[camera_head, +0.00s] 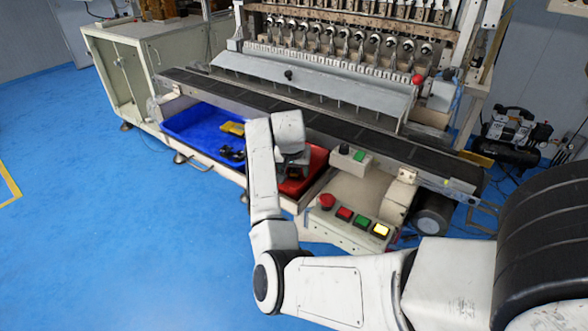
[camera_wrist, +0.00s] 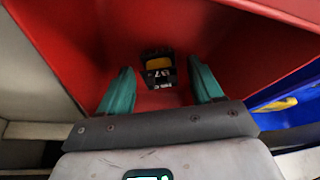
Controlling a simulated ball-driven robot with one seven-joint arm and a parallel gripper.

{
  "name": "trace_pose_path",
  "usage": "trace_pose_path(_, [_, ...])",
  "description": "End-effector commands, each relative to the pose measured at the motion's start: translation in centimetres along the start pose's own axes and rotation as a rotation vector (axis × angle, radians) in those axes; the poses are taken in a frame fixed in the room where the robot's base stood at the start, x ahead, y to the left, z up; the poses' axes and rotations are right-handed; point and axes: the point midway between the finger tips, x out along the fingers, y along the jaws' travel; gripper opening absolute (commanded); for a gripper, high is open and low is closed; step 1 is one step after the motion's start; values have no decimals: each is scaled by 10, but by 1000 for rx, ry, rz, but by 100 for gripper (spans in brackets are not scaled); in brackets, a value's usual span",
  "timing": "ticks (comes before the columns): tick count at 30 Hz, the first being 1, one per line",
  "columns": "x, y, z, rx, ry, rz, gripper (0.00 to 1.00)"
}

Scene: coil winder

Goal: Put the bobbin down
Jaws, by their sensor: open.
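A small black bobbin (camera_wrist: 158,80) with a yellow-orange marked part sits in the red bin (camera_wrist: 65,45) in the wrist view. My gripper (camera_wrist: 160,68) points down into this bin. Its two teal fingers are spread apart on either side of the bobbin, with a gap showing on both sides. I cannot tell how far the bobbin lies below the fingertips. In the head view my gripper (camera_head: 296,172) is over the red bin (camera_head: 318,162), and my arm hides part of the bin and the bobbin.
A blue bin (camera_head: 190,126) stands left of the red one and holds a yellow item (camera_head: 232,128) and dark parts (camera_head: 231,153). The conveyor belt (camera_head: 270,103) runs behind the bins. A control box with buttons (camera_head: 352,228) stands to the right. The blue floor at left is clear.

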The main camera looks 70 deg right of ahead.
Motion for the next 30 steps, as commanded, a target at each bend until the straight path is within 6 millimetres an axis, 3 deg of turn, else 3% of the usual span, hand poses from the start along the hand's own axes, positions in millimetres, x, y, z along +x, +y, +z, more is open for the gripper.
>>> trace_pose_path(5, [-16,0,-2,1,3,-1,65])
trace_pose_path(18, [-100,-1,-2,1,3,-2,65])
trace_pose_path(24, [-120,0,-1,-1,1,0,65])
trace_pose_path(30, [-123,0,-1,0,1,0,65])
